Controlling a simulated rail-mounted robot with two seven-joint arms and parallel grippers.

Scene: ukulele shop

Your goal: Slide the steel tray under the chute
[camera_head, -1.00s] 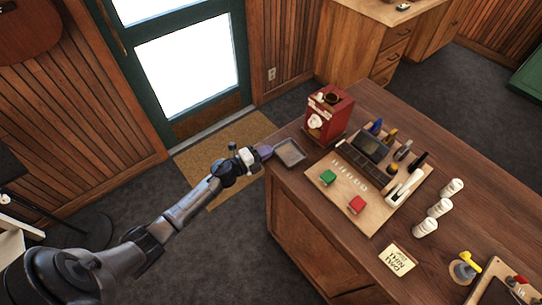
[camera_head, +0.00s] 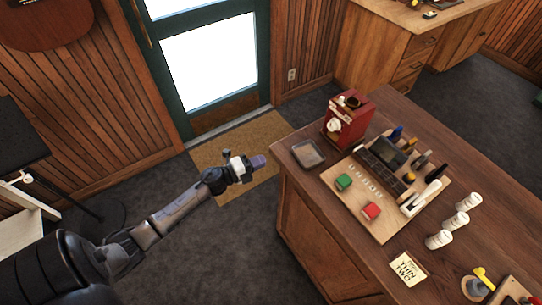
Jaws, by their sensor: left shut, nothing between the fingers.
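The steel tray (camera_head: 307,153) is a small, shallow grey square near the left corner of the wooden counter. The red machine (camera_head: 348,122) stands just behind it to the right. A pale round part (camera_head: 334,125) on the machine's front faces the tray side; I cannot clearly make out the chute. The tray lies in front of the machine and appears apart from it. My left gripper (camera_head: 260,161) is shut and empty, off the counter's left edge, with a clear gap to the tray. My right gripper is not in view.
White bottles (camera_head: 455,222) and a sign card (camera_head: 408,268) are further right. Floor and a doormat (camera_head: 225,150) lie left of the counter (camera_head: 310,210).

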